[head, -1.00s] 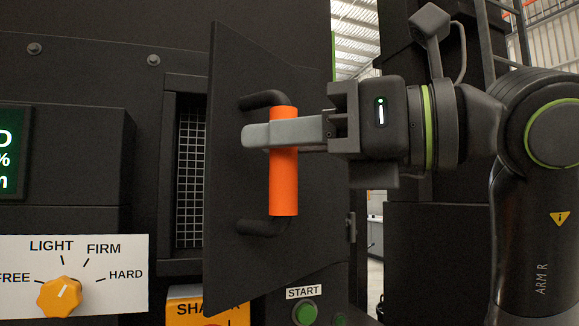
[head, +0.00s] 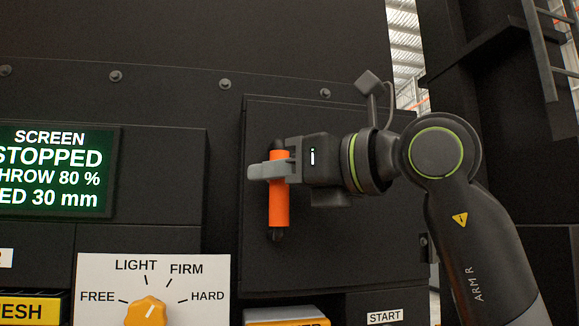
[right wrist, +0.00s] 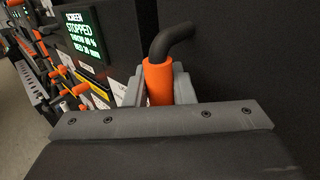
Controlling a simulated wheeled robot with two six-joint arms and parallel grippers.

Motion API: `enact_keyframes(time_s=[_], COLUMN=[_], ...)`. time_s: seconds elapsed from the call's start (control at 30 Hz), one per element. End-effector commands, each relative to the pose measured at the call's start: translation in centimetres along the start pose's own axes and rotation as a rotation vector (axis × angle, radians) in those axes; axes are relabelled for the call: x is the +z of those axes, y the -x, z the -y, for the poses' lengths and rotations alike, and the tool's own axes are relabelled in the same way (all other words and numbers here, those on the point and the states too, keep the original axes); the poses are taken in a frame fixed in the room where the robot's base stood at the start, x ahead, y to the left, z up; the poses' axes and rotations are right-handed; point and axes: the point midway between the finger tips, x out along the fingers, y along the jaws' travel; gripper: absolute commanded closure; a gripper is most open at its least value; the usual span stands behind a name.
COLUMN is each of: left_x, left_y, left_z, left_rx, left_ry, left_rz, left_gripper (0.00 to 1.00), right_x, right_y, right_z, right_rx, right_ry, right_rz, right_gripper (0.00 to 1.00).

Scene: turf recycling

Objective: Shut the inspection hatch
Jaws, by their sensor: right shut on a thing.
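The inspection hatch (head: 345,245) is a flat black panel in the head view. It looks flush with its frame, and no mesh opening shows beside it. Its handle (head: 279,207) is an upright orange grip on black bent ends. My right gripper (head: 270,169) is shut around the upper part of the orange grip, coming from the right. In the right wrist view the grey fingers lie on both sides of the orange handle (right wrist: 158,84), with the dark panel (right wrist: 250,55) behind. Part of the hatch is hidden by my right arm. My left gripper is not in view.
A screen reading STOPPED (head: 55,170) is at the left. Below it is a white dial plate (head: 195,275) with an orange knob (head: 146,311). A ladder (head: 545,70) stands at the right.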

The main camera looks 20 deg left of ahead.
Motion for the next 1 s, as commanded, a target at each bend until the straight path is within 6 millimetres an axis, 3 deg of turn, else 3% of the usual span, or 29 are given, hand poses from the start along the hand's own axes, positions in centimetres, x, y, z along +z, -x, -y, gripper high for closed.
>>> enact_keyframes(time_s=[0.27,0.3,0.43,0.87,1.0], left_x=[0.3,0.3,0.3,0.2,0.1], left_y=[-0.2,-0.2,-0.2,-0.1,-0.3], left_z=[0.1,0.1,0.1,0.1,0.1], left_rx=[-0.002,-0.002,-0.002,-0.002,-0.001], left_ry=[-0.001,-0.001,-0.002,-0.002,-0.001], left_rz=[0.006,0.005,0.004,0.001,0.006], left_gripper=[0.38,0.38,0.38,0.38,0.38], right_x=[0.1,0.1,0.1,0.0,0.0], right_y=[-0.3,-0.3,-0.3,-0.3,0.6], right_z=[0.3,0.3,0.3,0.3,0.4], right_rx=[-0.002,-0.002,-0.002,-0.001,-0.002], right_ry=[0.0,0.0,0.0,0.0,0.001], right_rz=[0.002,0.002,0.002,0.001,0.003], right_gripper=[1.0,0.75,0.58,0.58,0.58])
